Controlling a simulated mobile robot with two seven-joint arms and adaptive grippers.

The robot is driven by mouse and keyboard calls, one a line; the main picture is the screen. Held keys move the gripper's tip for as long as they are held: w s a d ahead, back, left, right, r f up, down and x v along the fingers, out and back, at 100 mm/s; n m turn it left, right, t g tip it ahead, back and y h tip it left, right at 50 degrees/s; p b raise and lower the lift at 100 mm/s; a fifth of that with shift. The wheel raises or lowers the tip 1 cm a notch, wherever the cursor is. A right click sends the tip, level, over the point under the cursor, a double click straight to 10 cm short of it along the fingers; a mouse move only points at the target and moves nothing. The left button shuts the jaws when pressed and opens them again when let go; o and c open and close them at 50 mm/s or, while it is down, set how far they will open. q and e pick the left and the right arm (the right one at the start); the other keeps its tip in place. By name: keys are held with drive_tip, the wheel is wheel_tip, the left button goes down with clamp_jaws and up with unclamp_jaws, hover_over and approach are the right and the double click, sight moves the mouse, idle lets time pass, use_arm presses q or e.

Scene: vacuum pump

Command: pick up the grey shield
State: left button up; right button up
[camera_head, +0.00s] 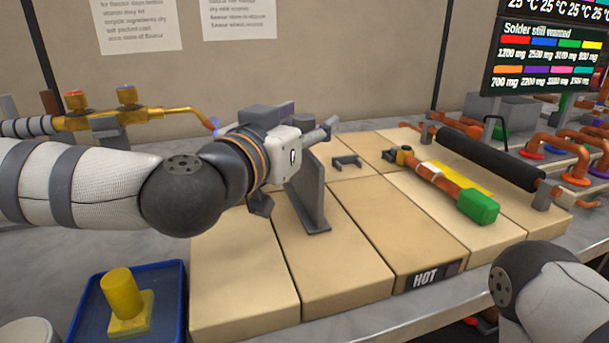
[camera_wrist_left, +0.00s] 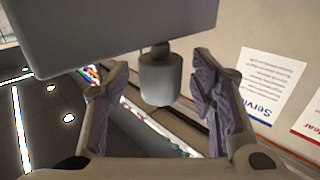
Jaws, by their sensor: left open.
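The grey shield (camera_head: 310,198) is an upright grey plate with a flat foot, standing on the tan blocks in the head view. In the left wrist view its flat panel (camera_wrist_left: 120,32) fills the top, with a short grey cylinder (camera_wrist_left: 160,80) hanging below it. My left gripper (camera_head: 296,166) is open close beside the shield and hides part of it. In the left wrist view the cylinder shows between the spread fingers (camera_wrist_left: 160,95), with gaps on both sides. My right gripper is out of view; only part of that arm shows at the lower right.
A copper tool with a green end (camera_head: 478,207) and a black roller (camera_head: 487,158) lie to the right. A small dark bracket (camera_head: 347,162) sits behind the shield. A blue tray (camera_head: 85,325) holds a yellow piece (camera_head: 123,292). A brass torch (camera_head: 140,114) is behind my left arm.

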use_arm(q)
drive_tip(key=shift+r, duration=0.15)
clamp_jaws()
